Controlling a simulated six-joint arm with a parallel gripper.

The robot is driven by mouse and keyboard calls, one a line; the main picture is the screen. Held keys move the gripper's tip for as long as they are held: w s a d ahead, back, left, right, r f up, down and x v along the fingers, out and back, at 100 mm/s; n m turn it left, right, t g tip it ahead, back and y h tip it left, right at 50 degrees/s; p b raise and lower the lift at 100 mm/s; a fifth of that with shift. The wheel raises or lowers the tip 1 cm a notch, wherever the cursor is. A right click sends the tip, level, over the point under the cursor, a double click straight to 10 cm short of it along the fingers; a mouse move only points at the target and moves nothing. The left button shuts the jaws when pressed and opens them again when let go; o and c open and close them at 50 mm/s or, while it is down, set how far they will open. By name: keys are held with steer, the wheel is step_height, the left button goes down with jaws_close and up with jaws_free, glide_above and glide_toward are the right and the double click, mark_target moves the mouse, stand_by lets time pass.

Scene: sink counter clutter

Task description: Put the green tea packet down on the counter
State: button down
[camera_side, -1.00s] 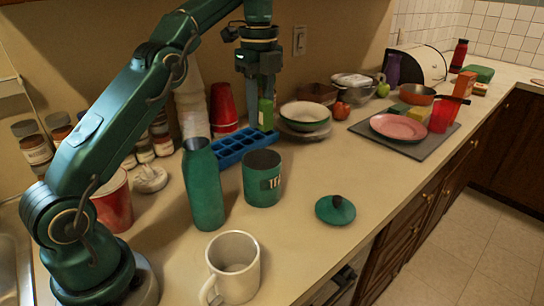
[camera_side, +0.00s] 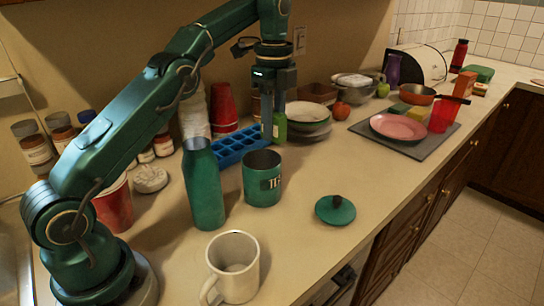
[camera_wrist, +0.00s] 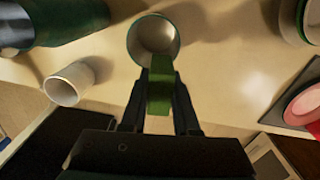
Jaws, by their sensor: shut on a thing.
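The green tea packet (camera_side: 280,127) is held upright in my gripper (camera_side: 273,122), over the counter (camera_side: 290,185) beside the blue tray and behind the open green tin (camera_side: 262,180). The packet also shows in the wrist view (camera_wrist: 160,84), between the two dark fingers of my gripper (camera_wrist: 160,100), which are shut on it. In the wrist view, the open tin (camera_wrist: 153,38) lies just beyond the packet. I cannot tell whether the packet's lower end touches the counter.
A blue compartment tray (camera_side: 238,148) is close on the left, and stacked bowls (camera_side: 308,114) close on the right. A green bottle (camera_side: 203,185), a white mug (camera_side: 234,268) and a green lid (camera_side: 335,210) stand nearer.

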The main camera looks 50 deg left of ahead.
steer(key=shift+d+f, duration=0.3)
steer(key=shift+d, duration=0.2)
steer(key=shift+d+f, duration=0.25)
steer(key=shift+d, duration=0.2)
steer(key=s+d+f, duration=0.1)
steer(key=d+f, duration=0.2)
steer(key=d, duration=0.3)
steer(key=m, duration=0.2)
glide_above(304, 248)
step_height(304, 248, down, 7)
steer(key=shift+s+r, duration=0.1)
steer(key=shift+f, duration=2.3)
steer(key=shift+f, duration=0.2)
steer(key=c, duration=0.7)
jaws_free()
steer(key=shift+o, duration=0.2)
